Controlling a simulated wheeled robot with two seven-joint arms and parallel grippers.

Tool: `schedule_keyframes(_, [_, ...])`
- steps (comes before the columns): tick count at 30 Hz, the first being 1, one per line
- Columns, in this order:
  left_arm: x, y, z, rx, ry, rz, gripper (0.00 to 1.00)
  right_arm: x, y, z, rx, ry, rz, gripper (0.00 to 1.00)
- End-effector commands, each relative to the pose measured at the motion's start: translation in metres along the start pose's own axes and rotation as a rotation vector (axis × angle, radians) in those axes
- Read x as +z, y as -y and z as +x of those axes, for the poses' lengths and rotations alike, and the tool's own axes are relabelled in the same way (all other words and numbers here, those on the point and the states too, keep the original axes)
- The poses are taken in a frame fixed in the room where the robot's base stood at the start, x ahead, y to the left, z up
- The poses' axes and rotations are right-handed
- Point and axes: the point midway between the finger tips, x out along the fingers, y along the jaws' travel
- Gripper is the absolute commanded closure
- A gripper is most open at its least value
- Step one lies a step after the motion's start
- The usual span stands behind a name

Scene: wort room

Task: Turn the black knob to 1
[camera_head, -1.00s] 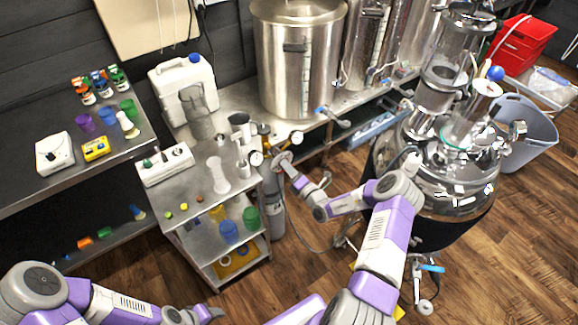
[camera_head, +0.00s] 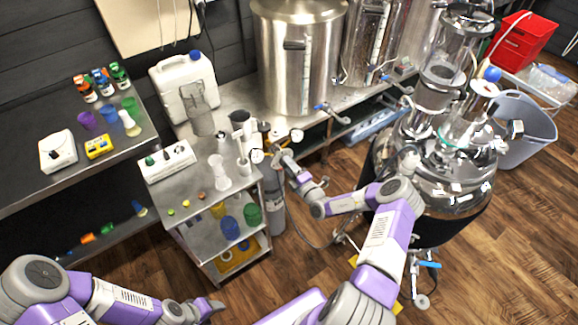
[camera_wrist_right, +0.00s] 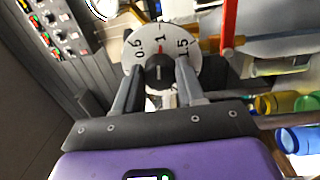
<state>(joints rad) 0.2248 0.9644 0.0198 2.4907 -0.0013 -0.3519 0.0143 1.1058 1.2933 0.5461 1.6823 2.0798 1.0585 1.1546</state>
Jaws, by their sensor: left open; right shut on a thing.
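In the right wrist view the black knob (camera_wrist_right: 158,72) sits in front of a round white dial (camera_wrist_right: 196,50) marked 0.5, 1 and 1.5. A red mark shows just above the knob, under the figure 1. My right gripper (camera_wrist_right: 159,80) has its two fingers on either side of the knob and is shut on it. In the head view the right gripper (camera_head: 280,160) is at the regulator beside the small steel cart, where the knob is too small to make out. My left gripper (camera_head: 212,307) is open and empty at the bottom, well away from the knob.
Round gauges (camera_head: 257,156) sit close to my right gripper. The grey gas cylinder (camera_head: 276,212) stands beside the steel cart (camera_head: 205,255), which carries cups and a white stand. A large steel kettle (camera_head: 270,60) stands behind.

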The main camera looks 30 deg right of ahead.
Motion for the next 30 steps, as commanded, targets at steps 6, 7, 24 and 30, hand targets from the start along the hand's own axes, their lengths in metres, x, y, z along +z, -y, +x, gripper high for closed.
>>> schedule_keyframes(6, [0.0,0.0,0.0,0.0,0.0,0.0,0.44,-0.001,0.001,-0.001,-0.003,-0.003,0.001,0.91])
schedule_keyframes(7, [0.0,0.0,0.0,0.0,0.0,0.0,0.44,-0.001,0.001,-0.001,-0.003,-0.003,0.001,0.91])
schedule_keyframes(24, [0.0,-0.001,-0.002,0.0,0.0,0.0,0.44,0.0,0.0,-0.01,-0.002,0.0,-0.001,0.36])
schedule_keyframes(30, [0.0,-0.003,-0.008,0.0,0.0,0.0,0.44,0.0,0.0,-0.043,-0.004,0.001,0.001,0.36])
